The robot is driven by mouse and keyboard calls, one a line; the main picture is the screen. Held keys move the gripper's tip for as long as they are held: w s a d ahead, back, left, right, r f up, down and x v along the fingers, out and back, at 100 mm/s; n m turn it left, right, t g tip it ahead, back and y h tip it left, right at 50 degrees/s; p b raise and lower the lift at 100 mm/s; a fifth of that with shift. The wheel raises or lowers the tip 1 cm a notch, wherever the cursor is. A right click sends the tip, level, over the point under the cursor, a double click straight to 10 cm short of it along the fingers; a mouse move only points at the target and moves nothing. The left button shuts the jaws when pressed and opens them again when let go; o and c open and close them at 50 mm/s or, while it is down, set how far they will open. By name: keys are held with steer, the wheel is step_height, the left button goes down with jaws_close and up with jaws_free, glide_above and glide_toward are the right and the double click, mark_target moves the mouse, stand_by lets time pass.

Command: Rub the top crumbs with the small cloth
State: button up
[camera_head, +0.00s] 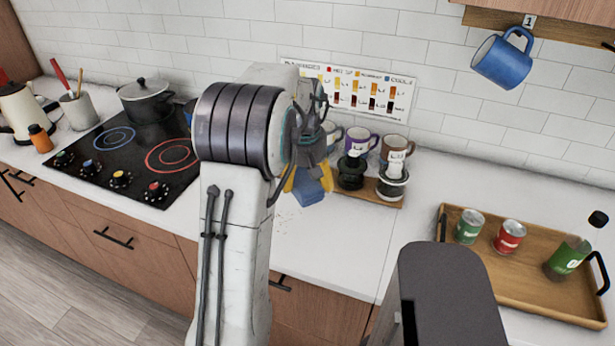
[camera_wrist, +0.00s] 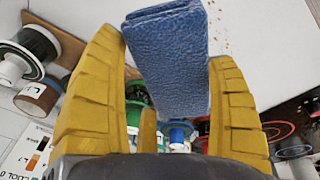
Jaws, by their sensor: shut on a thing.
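The small cloth (camera_head: 308,188) is a folded blue piece held at my gripper (camera_head: 300,178), above the white worktop in front of the mug tray. In the wrist view the cloth (camera_wrist: 165,55) stands between the two yellow fingers of my gripper (camera_wrist: 168,62), which is shut on it. Brown crumbs (camera_wrist: 226,22) are scattered on the worktop beyond the cloth's upper right edge in the wrist view. In the head view faint crumbs (camera_head: 284,220) lie just below and left of the cloth. I cannot tell whether the cloth touches the worktop. My arm hides part of the worktop.
A wooden tray (camera_head: 385,196) with mugs and black-topped jars stands close to the right of my gripper. A black hob (camera_head: 128,178) with a pot (camera_head: 147,100) is at left. Another tray (camera_head: 480,273) holds two cans and a bottle. A blue mug (camera_head: 503,60) hangs above.

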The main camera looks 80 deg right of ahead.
step_height(320, 180, down, 5)
steer(key=b, duration=0.4)
stand_by(0.4)
